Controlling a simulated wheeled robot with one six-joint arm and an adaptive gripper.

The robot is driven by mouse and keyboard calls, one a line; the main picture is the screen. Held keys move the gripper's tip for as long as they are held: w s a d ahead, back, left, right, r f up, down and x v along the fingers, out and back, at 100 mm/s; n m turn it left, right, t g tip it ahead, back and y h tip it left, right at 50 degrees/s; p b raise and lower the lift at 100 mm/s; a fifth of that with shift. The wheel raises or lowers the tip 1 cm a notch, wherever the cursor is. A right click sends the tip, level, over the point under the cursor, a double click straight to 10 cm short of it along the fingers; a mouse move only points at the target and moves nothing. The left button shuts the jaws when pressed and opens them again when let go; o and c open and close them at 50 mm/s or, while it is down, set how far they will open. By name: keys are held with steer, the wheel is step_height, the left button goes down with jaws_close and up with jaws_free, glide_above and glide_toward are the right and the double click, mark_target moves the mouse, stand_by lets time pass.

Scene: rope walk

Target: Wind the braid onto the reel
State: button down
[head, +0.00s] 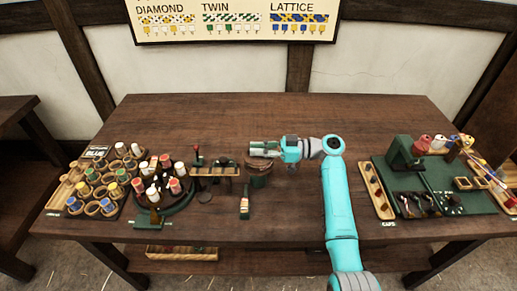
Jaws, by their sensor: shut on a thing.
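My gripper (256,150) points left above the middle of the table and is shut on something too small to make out. Just below it is a round brown thing (258,180), partly covered by the gripper; I cannot tell if they touch or if it is the reel. A dark round braiding stand (181,206) holds several bobbins with white, red and other tops. No braid can be made out clearly.
A rack of bobbins in ring holders (97,190) fills the table's left end. A small brush-like thing (244,207) is at the front middle. A green board (440,185) with a press, spools and a wooden tray (376,190) is at the right. The back of the table (200,115) is clear.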

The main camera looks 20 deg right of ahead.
steer(key=shift+f, duration=0.1)
steer(key=c, duration=1.1)
jaws_free()
steer(key=shift+c, duration=0.2)
steer(key=shift+d, duration=0.15)
steer(key=v, duration=1.1)
steer(key=shift+s+d, duration=0.2)
steer(key=shift+d, duration=0.1)
